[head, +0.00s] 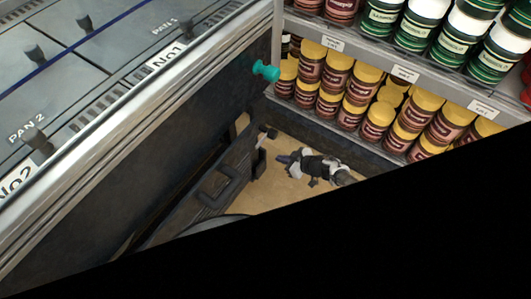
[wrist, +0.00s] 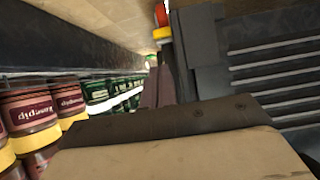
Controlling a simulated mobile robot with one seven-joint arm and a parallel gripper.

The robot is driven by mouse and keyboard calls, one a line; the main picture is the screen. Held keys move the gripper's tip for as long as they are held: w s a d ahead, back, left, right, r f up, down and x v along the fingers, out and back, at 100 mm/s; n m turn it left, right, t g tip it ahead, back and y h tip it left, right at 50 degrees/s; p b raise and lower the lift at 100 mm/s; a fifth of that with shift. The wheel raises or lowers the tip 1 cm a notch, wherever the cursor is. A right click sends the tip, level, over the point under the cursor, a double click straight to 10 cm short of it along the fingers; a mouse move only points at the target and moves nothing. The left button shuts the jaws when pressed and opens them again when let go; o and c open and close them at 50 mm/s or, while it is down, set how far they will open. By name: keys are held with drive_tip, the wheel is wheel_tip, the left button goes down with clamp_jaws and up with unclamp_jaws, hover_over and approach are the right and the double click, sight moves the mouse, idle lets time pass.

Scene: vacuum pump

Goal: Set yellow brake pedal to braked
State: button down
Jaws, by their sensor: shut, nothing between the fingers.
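My gripper (head: 284,159) shows small in the head view, white and dark, low over the tan floor beside the dark side of a machine. In the wrist view its narrow fingers (wrist: 166,66) are together with nothing held between them. A small yellow part (wrist: 162,33) with a red part (wrist: 161,14) lies past the fingertips in the wrist view, next to the grey machine side. It may be the brake pedal. I cannot tell whether the fingers touch it or how it is set. No yellow pedal can be made out in the head view.
Shelves of yellow-lidded jars (head: 335,70) and green-labelled jars (head: 428,28) stand close by. A machine (head: 130,75) with a metal rim and a teal knob (head: 265,70) borders the narrow floor space (head: 290,188). Black fills the head view's lower right.

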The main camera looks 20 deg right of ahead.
drive_tip(key=b+x, duration=0.2)
drive_tip(key=x, duration=0.7)
drive_tip(key=shift+b, duration=0.4)
drive_tip(key=shift+w+a, duration=0.15)
